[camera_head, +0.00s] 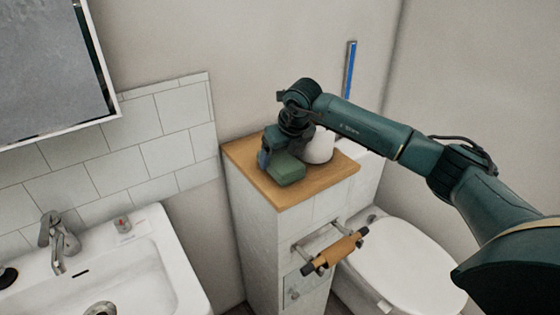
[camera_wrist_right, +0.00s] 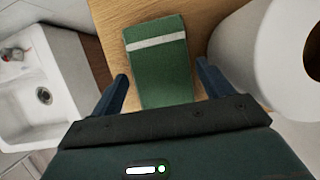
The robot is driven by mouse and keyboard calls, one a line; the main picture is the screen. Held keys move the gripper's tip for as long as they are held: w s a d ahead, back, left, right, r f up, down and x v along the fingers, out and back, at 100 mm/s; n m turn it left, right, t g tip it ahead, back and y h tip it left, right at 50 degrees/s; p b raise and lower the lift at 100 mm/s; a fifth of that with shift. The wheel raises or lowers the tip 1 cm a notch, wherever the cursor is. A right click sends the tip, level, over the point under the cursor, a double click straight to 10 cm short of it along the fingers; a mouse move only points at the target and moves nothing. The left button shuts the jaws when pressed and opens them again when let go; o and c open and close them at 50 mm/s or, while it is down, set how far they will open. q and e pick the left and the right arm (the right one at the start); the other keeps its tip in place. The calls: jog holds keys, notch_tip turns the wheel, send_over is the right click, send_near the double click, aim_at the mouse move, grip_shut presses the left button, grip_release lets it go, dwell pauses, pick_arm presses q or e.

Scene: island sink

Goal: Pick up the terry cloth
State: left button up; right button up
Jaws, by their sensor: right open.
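The terry cloth (camera_head: 286,169) is a folded green block with a pale stripe. It lies on the wooden top of a narrow cabinet. In the right wrist view the cloth (camera_wrist_right: 157,62) sits between and beyond my open fingertips, its near end partly hidden by my gripper body. My right gripper (camera_head: 274,158) is over the cabinet top at the cloth, pointing down. In the right wrist view my right gripper (camera_wrist_right: 162,88) has one finger on each side of the cloth, with gaps showing. My left gripper is not in view.
A white paper roll (camera_head: 319,146) stands close to the cloth on the wooden top (camera_head: 326,180); it also shows in the right wrist view (camera_wrist_right: 262,58). A holder with a brown roll (camera_head: 340,249) sticks out below. A sink (camera_head: 130,265) is left, a toilet (camera_head: 405,265) right.

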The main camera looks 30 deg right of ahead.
aim_at(280, 159)
jog(key=shift+x, duration=1)
jog(key=c, duration=0.7)
jog(key=shift+c, duration=0.2)
jog(key=shift+r, duration=0.1)
notch_tip(280, 159, up, 18)
jog(key=b, duration=0.1)
jog(key=shift+b, duration=0.3)
jog(key=o, duration=0.4)
jog(key=shift+c, duration=1.5)
